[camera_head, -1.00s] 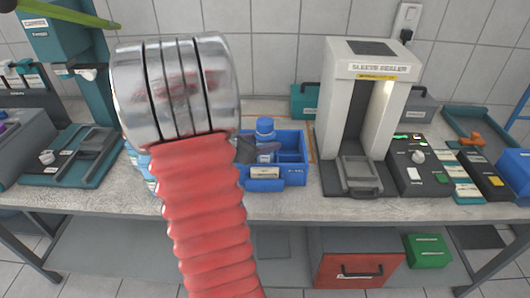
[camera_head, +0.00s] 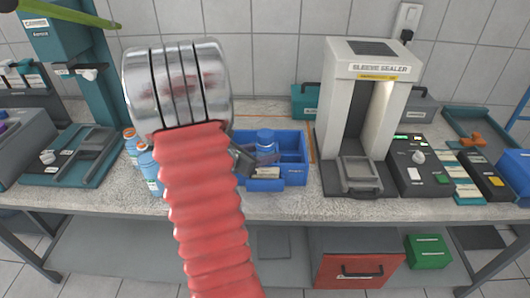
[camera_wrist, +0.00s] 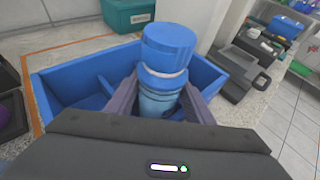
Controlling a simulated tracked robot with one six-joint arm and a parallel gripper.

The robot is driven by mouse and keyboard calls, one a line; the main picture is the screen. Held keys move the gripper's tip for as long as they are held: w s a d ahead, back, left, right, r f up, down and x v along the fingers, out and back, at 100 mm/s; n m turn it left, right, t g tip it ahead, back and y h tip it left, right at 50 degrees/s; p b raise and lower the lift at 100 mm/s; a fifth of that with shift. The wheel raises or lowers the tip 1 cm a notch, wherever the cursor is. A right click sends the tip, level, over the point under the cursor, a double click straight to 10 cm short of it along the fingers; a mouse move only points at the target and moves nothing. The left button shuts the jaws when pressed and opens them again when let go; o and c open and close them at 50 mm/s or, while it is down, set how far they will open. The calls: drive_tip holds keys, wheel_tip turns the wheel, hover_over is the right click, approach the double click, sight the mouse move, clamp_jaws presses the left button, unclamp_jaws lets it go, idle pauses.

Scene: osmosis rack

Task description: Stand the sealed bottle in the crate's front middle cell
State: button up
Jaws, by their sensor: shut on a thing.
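The sealed bottle (camera_head: 265,137) has a blue cap and a pale ring under it; in the wrist view (camera_wrist: 166,62) it stands about upright between my fingers. My gripper (camera_head: 266,157) is shut on its body from the left, with one dark finger on each side in the wrist view (camera_wrist: 160,106). The blue crate (camera_head: 294,179) stands on the bench with dividers inside. The bottle's lower part is down inside the crate's walls, hidden by my gripper and the front wall. I cannot tell whether its base touches the floor, or exactly which cell it is in.
The sleeve sealer (camera_head: 370,66) stands just right of the crate. A teal box (camera_head: 305,101) is behind it. An orange-capped bottle (camera_head: 132,144) and a blue-capped bottle (camera_head: 148,167) stand left, partly behind my arm. Some bench between them and the crate is clear.

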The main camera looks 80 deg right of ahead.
drive_tip(key=shift+f, duration=0.35)
drive_tip(key=shift+a+f, duration=0.15)
drive_tip(key=shift+f, duration=0.3)
drive_tip(key=o, duration=1)
drive_tip(key=shift+s+f, duration=0.1)
drive_tip(key=shift+s, duration=0.05)
drive_tip(key=shift+r, duration=0.7)
drive_tip(key=v, duration=1.2)
drive_tip(key=shift+r, duration=0.25)
